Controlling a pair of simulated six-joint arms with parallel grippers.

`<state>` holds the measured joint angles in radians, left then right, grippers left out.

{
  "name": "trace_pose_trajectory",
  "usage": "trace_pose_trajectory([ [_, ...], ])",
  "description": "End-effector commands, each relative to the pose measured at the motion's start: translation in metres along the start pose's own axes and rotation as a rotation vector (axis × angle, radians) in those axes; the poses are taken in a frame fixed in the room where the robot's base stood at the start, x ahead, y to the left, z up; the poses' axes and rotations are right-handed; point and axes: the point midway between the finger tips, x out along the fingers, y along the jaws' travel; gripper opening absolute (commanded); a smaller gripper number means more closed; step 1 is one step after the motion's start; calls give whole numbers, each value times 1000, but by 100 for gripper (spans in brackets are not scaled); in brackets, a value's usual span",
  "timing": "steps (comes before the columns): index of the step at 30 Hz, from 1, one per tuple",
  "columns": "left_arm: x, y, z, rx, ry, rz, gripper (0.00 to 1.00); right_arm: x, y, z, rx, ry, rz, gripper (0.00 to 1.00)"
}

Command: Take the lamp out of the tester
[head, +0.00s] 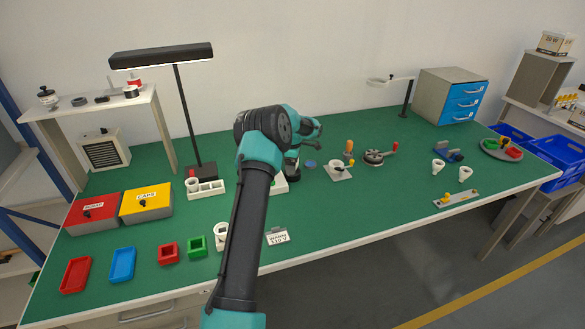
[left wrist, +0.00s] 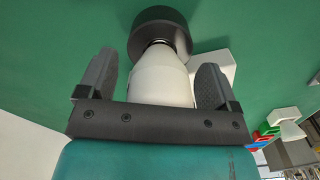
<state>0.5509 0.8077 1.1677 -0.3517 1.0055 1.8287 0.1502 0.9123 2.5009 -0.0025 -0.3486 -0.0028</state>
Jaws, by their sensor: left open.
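The lamp (left wrist: 160,78) has a white tapered body and fills the space between my fingers in the left wrist view. Its narrow metallic end meets a round black socket (left wrist: 160,24), beside a white block (left wrist: 224,66). My left gripper (left wrist: 154,68) is open, with one dark finger on each side of the lamp and a visible gap on the right. In the head view my left arm covers most of this spot; part of the white tester base (head: 280,186) shows beside it. My right gripper is not in view.
Left of my arm are a white socket rack (head: 208,189), a red SCRAP bin (head: 93,213), a yellow CAPS bin (head: 147,203) and a black desk lamp (head: 182,110). Green mat is free at the front right of centre.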

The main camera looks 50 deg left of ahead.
Motion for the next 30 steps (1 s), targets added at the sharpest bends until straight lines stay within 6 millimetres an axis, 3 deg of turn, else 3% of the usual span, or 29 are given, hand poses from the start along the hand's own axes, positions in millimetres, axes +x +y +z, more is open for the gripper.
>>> trace_pose_trajectory([
  [12,0,0,0,0,0,0,84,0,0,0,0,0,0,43],
  [30,0,0,0,1,0,0,28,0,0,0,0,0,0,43],
])
